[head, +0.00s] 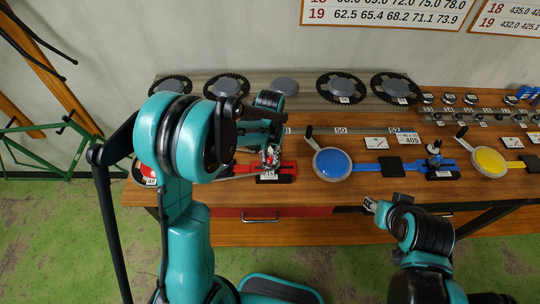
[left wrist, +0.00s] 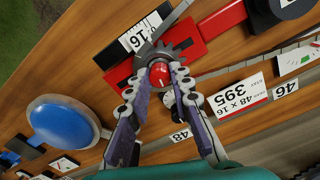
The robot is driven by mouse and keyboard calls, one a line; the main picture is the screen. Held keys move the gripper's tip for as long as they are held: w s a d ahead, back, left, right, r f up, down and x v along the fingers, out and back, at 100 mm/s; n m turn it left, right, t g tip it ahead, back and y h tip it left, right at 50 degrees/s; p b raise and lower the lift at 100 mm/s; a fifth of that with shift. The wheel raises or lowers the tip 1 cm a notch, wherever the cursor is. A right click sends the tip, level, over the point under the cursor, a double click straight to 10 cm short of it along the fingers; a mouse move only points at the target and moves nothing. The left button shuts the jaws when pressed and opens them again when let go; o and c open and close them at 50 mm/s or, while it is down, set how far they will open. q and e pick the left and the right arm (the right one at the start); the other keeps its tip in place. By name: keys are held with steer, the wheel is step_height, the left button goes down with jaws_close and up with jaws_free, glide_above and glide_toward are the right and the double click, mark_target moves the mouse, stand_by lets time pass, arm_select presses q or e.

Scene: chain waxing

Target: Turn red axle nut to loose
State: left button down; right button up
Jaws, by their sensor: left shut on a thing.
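The red axle nut (left wrist: 160,75) is a round red knob with a white mark, seen in the left wrist view on a grey toothed cog (left wrist: 152,53). The cog sits on a red fixture (left wrist: 215,30) with a label reading 16; the red fixture also shows in the head view (head: 288,170). My left gripper (left wrist: 161,72) is shut on the nut, one fingertip on each side. In the head view my left arm partly hides this spot. My right gripper (head: 370,204) is near the bench's front edge, away from the nut; its fingers are too small to judge.
A blue round pad (head: 332,162) and a yellow one (head: 489,161) lie along the bench, with a blue fixture (head: 440,171) between them. Several chainrings (head: 342,86) line the back. A green frame (head: 48,150) stands left of the bench.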

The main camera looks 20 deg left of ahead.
arm_select(q)
steer(key=shift+n, duration=0.3)
steer(key=n+b, duration=0.1)
steer(key=n, duration=0.2)
steer(key=shift+f+n, duration=0.1)
steer(key=shift+n, duration=0.2)
steer(key=n+b, duration=0.1)
steer(key=n, duration=0.4)
steer(key=shift+b, duration=0.4)
steer(key=n+b, duration=0.1)
steer(key=n, duration=0.4)
steer(key=shift+n, duration=0.4)
steer(key=shift+n+b, duration=0.3)
steer(key=shift+n, duration=2.3)
steer(key=c, duration=1.3)
jaws_free()
steer(key=shift+c, duration=0.2)
